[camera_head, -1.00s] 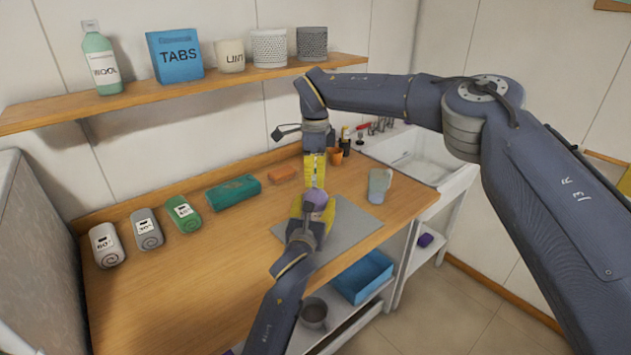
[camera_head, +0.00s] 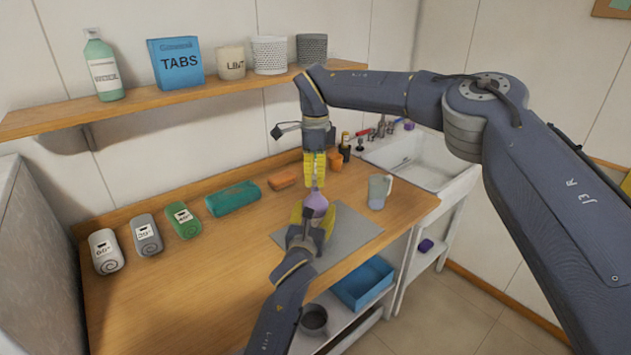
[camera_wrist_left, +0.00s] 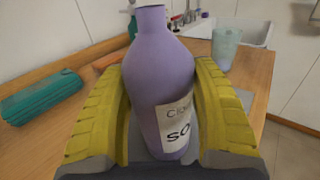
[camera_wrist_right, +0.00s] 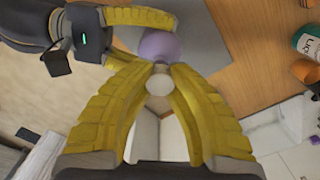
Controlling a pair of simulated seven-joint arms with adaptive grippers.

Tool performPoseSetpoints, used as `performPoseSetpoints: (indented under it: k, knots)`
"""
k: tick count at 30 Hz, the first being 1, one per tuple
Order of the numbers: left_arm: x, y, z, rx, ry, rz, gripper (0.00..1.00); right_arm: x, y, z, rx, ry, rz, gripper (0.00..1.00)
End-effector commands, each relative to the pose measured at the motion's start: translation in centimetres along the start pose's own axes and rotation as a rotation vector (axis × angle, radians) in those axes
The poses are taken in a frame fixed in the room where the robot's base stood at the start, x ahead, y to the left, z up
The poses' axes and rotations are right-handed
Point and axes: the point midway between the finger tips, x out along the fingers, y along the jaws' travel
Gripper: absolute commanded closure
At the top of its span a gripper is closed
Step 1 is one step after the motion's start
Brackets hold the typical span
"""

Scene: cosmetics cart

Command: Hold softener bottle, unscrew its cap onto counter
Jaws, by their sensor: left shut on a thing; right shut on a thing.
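The softener bottle (camera_head: 316,201) is purple with a white label and stands upright over the grey mat. In the left wrist view the bottle (camera_wrist_left: 162,80) sits between the yellow fingers of my left gripper (camera_head: 313,217), which is shut on its body. My right gripper (camera_head: 315,180) points down from above and is shut at the bottle's top. In the right wrist view a round white cap (camera_wrist_right: 158,81) lies between its fingers, with the purple bottle beyond. Whether the cap is still joined to the neck I cannot tell.
A grey mat (camera_head: 355,229) lies on the wooden counter (camera_head: 190,290). Rolled towels, a teal bundle (camera_head: 233,199) and an orange block (camera_head: 283,182) line the back. The counter's left front is clear.

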Motion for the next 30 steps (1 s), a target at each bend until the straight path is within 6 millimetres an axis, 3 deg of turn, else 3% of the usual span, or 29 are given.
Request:
performPoseSetpoints:
  k: [7,15,16,22,30]
  knots:
    - [0.0,0.0,-0.1,0.000,0.002,0.000,1.00,-2.6,0.0,0.0,0.000,0.000,-0.002,1.00]
    - [0.0,0.0,-0.1,0.000,0.002,0.000,1.00,-3.0,0.0,0.0,0.001,0.000,0.001,1.00]
    - [0.0,0.0,-0.1,0.000,0.002,0.000,0.37,-3.0,0.0,0.0,0.001,0.000,0.001,1.00]
    - [0.0,0.0,-0.1,0.000,0.001,0.000,0.14,-3.0,0.0,0.0,0.001,0.000,0.001,1.00]
    - [-0.1,0.0,0.0,0.000,0.000,0.000,0.12,-3.0,0.0,0.0,0.001,0.000,0.001,1.00]
